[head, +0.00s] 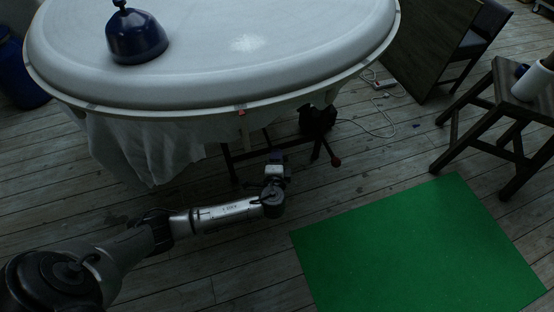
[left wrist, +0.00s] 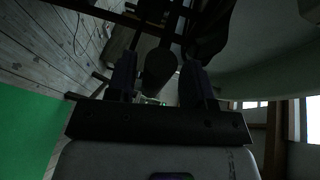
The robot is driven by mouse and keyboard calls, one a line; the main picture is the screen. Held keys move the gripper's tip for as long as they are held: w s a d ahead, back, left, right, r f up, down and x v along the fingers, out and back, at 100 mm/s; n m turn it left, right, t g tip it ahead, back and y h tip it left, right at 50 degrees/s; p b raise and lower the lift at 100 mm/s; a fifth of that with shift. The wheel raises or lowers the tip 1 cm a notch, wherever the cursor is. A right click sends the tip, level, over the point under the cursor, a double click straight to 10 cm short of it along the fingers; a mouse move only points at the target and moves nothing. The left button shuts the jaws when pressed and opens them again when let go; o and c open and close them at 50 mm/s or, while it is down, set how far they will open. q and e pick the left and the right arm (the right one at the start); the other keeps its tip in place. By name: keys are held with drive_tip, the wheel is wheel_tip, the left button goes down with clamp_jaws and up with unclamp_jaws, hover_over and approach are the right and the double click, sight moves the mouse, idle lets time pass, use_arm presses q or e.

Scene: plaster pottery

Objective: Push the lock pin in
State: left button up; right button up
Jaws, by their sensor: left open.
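My left gripper (head: 277,160) is low in front of the round table, under its rim. In the left wrist view its two dark fingers (left wrist: 159,66) stand apart. A dark rounded rod end (left wrist: 160,68) shows between or just beyond them; I cannot tell whether it touches them. I cannot make out for certain which part is the lock pin. My right gripper is not in view.
The white round table (head: 290,60) carries a dark blue pot-like object (head: 137,38). A cloth (head: 140,150) hangs below its rim at left. A green mat (head: 415,255) lies on the plank floor at right. A dark stool (head: 505,110) stands beyond it.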

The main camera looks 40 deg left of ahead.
use_arm(q)
drive_tip(key=p+v, duration=0.4)
drive_tip(key=v, duration=0.9)
drive_tip(key=shift+s+d, duration=0.25)
drive_tip(key=shift+s, duration=0.05)
drive_tip(key=shift+r, duration=0.15)
